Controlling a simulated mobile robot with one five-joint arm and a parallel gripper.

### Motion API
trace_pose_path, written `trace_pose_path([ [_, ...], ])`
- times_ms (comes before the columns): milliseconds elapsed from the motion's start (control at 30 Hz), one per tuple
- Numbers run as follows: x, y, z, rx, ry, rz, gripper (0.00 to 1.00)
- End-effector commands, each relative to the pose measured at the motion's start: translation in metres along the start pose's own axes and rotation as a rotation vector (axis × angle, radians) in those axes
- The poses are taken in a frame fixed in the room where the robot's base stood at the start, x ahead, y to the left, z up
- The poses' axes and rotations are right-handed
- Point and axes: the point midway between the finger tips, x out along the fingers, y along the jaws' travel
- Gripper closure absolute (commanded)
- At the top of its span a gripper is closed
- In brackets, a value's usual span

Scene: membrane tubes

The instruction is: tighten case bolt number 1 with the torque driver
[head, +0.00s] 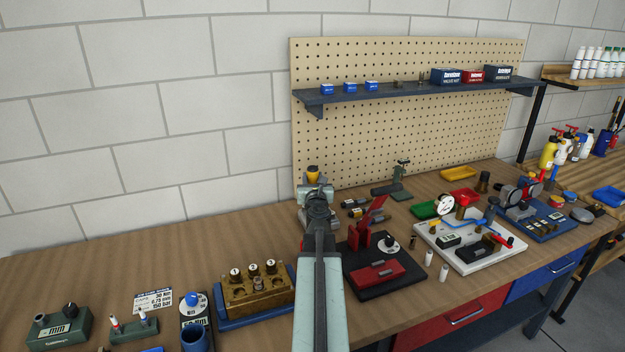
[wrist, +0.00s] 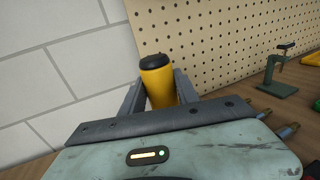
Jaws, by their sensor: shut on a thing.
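My gripper (head: 314,184) is at the back of the bench, in front of the pegboard. It is shut on a yellow cylinder with a black cap, which looks like the torque driver's handle (wrist: 158,86); this also shows in the head view (head: 313,171). The handle stands nearly upright between the fingers, and its lower end is hidden. The brass case (head: 258,299) sits on a blue tray at the front left, well away from my gripper. Three round numbered tops stand on it; the left one, bolt 1 (head: 236,273), seems to read 1.
A red lever press (head: 373,240) on a black base stands beside my arm. A green clamp stand (head: 397,180) is behind it. A shelf (head: 410,89) with boxes hangs above. The bench at back left is clear.

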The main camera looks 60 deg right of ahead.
Motion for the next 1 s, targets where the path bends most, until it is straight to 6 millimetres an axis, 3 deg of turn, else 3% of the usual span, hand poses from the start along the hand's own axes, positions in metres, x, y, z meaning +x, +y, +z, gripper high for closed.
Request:
trace_pose_path([
  [1000,0.000,0.001,-0.011,0.000,0.000,0.001,1.00],
])
